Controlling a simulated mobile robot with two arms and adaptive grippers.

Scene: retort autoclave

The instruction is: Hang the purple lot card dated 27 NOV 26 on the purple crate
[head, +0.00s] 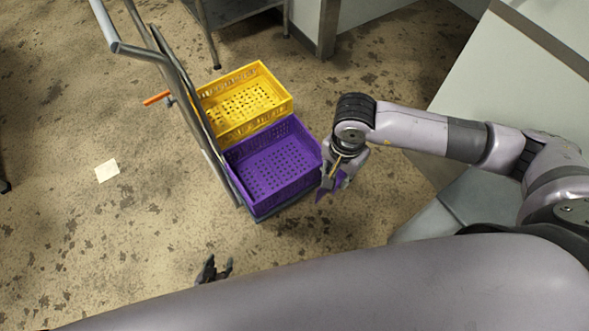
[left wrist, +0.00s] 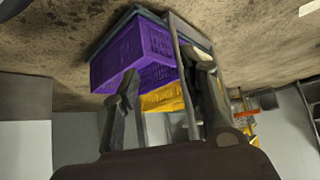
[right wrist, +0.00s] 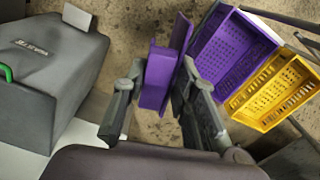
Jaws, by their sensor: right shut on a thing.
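The purple crate (head: 272,165) sits open and empty at the near end of a hand cart. It also shows in the right wrist view (right wrist: 226,55) and in the left wrist view (left wrist: 130,57). My right gripper (head: 335,177) is shut on a purple card (right wrist: 160,75), just right of the crate and apart from it in the head view. The card is a bent piece with more than one panel; no date can be read on it. In the head view only a little of the card (head: 322,192) shows. My left gripper (head: 218,269) is open and empty, nearer than the cart.
A yellow crate (head: 246,98) stands behind the purple one on the cart. The cart's handle frame (head: 180,82) rises along their left side. A pale paper (head: 107,170) lies on the floor at left. A grey box (right wrist: 45,75) with a green handle is left in the right wrist view.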

